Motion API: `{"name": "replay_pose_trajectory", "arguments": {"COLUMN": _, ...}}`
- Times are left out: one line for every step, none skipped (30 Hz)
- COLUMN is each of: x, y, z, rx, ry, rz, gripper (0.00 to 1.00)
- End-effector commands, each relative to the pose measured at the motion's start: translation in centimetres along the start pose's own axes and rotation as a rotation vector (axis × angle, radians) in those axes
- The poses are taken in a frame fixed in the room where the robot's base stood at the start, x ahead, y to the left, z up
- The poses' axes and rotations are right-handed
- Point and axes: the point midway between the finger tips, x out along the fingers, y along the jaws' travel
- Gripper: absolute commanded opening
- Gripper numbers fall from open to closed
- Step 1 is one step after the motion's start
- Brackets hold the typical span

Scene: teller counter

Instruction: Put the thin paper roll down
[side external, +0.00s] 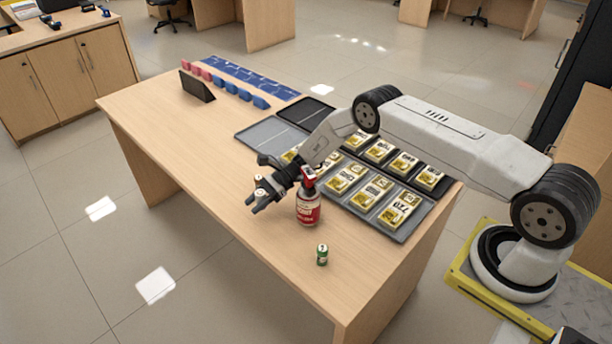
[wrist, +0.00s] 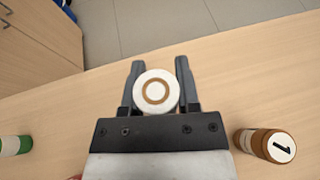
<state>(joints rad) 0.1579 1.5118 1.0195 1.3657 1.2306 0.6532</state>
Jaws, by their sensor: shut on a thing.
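My gripper (side external: 254,203) is over the left edge side of the wooden counter (side external: 165,112). In the wrist view its fingers (wrist: 157,82) are shut on the thin paper roll (wrist: 156,91), which shows a white round end with a brown ring. The roll is upright between the fingers. Its lower part is hidden, so I cannot tell whether it touches the counter. A brown and white roll marked 1 (wrist: 266,145) stands to the right in the wrist view. A green and white roll (side external: 321,254) stands apart near the front; it also shows at the left edge of the wrist view (wrist: 14,145).
A red-labelled bottle (side external: 309,206) stands just right of my gripper. Grey trays (side external: 405,232) with banknote bundles lie behind it. A dark stand (side external: 197,86) and red and blue blocks are at the far end. The counter's front left part is bare.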

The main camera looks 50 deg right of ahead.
Motion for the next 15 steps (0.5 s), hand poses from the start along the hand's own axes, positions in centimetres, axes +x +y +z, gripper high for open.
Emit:
{"name": "replay_pose_trajectory", "arguments": {"x": 0.1, "y": 0.0, "z": -0.3, "rx": 0.000, "ry": 0.000, "rz": 0.000, "gripper": 0.00}}
{"name": "replay_pose_trajectory", "arguments": {"x": 0.2, "y": 0.0, "z": -0.6, "rx": 0.000, "ry": 0.000, "rz": 0.000, "gripper": 0.00}}
{"name": "replay_pose_trajectory", "arguments": {"x": 0.4, "y": 0.1, "z": -0.9, "rx": 0.002, "ry": 0.000, "rz": 0.001, "gripper": 0.00}}
{"name": "replay_pose_trajectory", "arguments": {"x": 0.5, "y": 0.1, "z": -1.2, "rx": 0.001, "ry": 0.000, "rz": 0.001, "gripper": 0.00}}
{"name": "replay_pose_trajectory", "arguments": {"x": 0.6, "y": 0.1, "z": -1.5, "rx": 0.001, "ry": 0.000, "rz": 0.000, "gripper": 0.00}}
{"name": "replay_pose_trajectory", "arguments": {"x": 0.8, "y": 0.1, "z": -1.9, "rx": 0.001, "ry": 0.000, "rz": 0.001, "gripper": 0.00}}
{"name": "replay_pose_trajectory", "arguments": {"x": 0.9, "y": 0.0, "z": -2.1, "rx": 0.001, "ry": 0.000, "rz": 0.001, "gripper": 0.00}}
{"name": "replay_pose_trajectory", "arguments": {"x": 1.0, "y": 0.0, "z": -2.3, "rx": 0.001, "ry": 0.000, "rz": 0.001, "gripper": 0.00}}
{"name": "replay_pose_trajectory", "arguments": {"x": 1.1, "y": 0.1, "z": -2.6, "rx": 0.001, "ry": 0.000, "rz": 0.001, "gripper": 0.00}}
{"name": "replay_pose_trajectory", "arguments": {"x": 1.2, "y": 0.0, "z": -2.8, "rx": 0.001, "ry": 0.000, "rz": 0.001, "gripper": 0.00}}
{"name": "replay_pose_trajectory", "arguments": {"x": 1.2, "y": 0.0, "z": -3.0, "rx": 0.001, "ry": 0.000, "rz": 0.001, "gripper": 0.00}}
{"name": "replay_pose_trajectory", "arguments": {"x": 1.3, "y": 0.1, "z": -3.2, "rx": 0.001, "ry": 0.000, "rz": 0.001, "gripper": 0.00}}
{"name": "replay_pose_trajectory", "arguments": {"x": 1.4, "y": 0.1, "z": -3.3, "rx": 0.001, "ry": 0.000, "rz": 0.001, "gripper": 0.00}}
{"name": "replay_pose_trajectory", "arguments": {"x": 1.4, "y": 0.0, "z": -3.4, "rx": 0.000, "ry": 0.000, "rz": 0.000, "gripper": 0.00}}
{"name": "replay_pose_trajectory", "arguments": {"x": 1.4, "y": 0.0, "z": -3.4, "rx": 0.000, "ry": 0.000, "rz": 0.000, "gripper": 0.00}}
